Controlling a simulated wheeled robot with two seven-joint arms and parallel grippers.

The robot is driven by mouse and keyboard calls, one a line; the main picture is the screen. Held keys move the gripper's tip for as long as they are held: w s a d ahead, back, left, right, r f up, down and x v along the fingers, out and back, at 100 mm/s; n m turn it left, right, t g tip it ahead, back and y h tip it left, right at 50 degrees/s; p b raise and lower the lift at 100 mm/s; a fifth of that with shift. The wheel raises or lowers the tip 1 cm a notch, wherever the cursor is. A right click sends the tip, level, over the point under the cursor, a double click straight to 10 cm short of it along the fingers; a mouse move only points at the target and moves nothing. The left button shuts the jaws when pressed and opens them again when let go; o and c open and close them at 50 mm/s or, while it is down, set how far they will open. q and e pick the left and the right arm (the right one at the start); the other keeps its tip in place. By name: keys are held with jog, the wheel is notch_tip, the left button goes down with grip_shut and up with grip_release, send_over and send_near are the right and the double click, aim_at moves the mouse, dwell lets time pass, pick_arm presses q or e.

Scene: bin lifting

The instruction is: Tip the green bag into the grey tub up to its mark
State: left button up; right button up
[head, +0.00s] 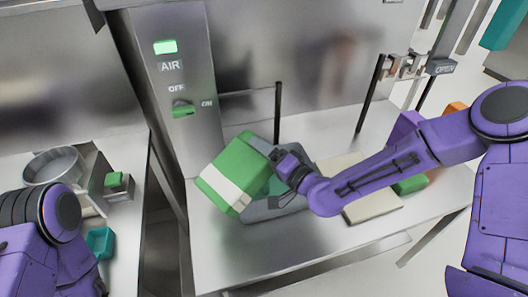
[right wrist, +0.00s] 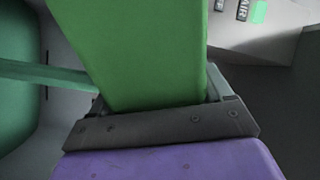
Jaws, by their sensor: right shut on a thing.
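The green bag (head: 237,165) has a pale band and is tilted over the grey tub (head: 262,211) on the steel bench. My right gripper (head: 280,172) is shut on the bag at its right side. In the right wrist view the bag (right wrist: 140,50) stands between the fingers (right wrist: 155,108). The tub's mark cannot be made out. Only my left arm shows at the lower left; its gripper is out of view.
A steel column with an AIR panel (head: 171,67), green light and switch stands behind the bag. A beige board (head: 371,205) and a green block (head: 410,184) lie right of the tub. A round metal pan (head: 52,167) and teal scoop (head: 100,242) are on the left bench.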

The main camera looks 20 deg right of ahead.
jog(key=shift+w+d+f+m+b, duration=0.1)
jog(key=shift+f+m+b, duration=0.9)
jog(key=shift+f, duration=0.3)
jog(key=shift+d+f+m+b, duration=0.1)
jog(key=shift+f+m+b, duration=0.7)
jog(key=shift+f+b, duration=0.4)
dwell(0.3)
